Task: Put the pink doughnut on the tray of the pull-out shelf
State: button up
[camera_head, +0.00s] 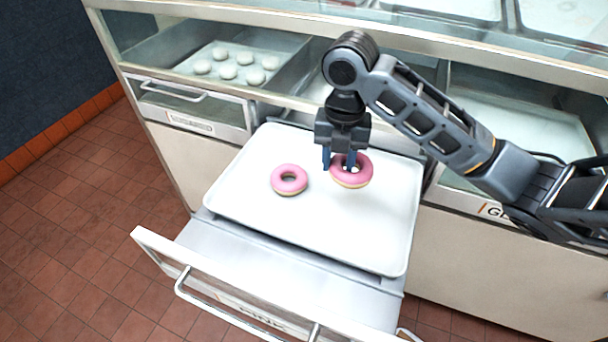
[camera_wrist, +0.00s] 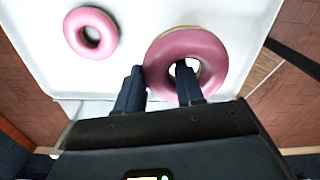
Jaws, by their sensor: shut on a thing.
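My gripper (camera_head: 340,166) is shut on a pink doughnut (camera_head: 356,178), one finger in its hole and one outside its left side. In the wrist view the held doughnut (camera_wrist: 205,50) shows between and beyond the fingers (camera_wrist: 160,78). It is over the white tray (camera_head: 350,235) on the pull-out shelf; I cannot tell whether it touches the tray. A second pink doughnut (camera_head: 289,179) lies on the tray to the left. It also shows in the wrist view (camera_wrist: 70,37).
The shelf's drawer front (camera_head: 215,285) with its handle is pulled out towards the camera. A closed drawer (camera_head: 190,105) is at the left. Behind glass, a tray of several pale dough balls (camera_head: 228,72) stands above. The tray's front part is bare.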

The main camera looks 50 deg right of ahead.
aim_at(332, 201)
notch_tip(332, 201, down, 10)
jog(key=shift+w+r, duration=0.1)
dwell(0.4)
jog(key=shift+f, duration=0.3)
jog(key=o, duration=1)
jog(key=shift+r, duration=0.1)
jog(key=shift+o, duration=0.2)
notch_tip(332, 201, up, 12)
jog(key=shift+r, duration=0.2)
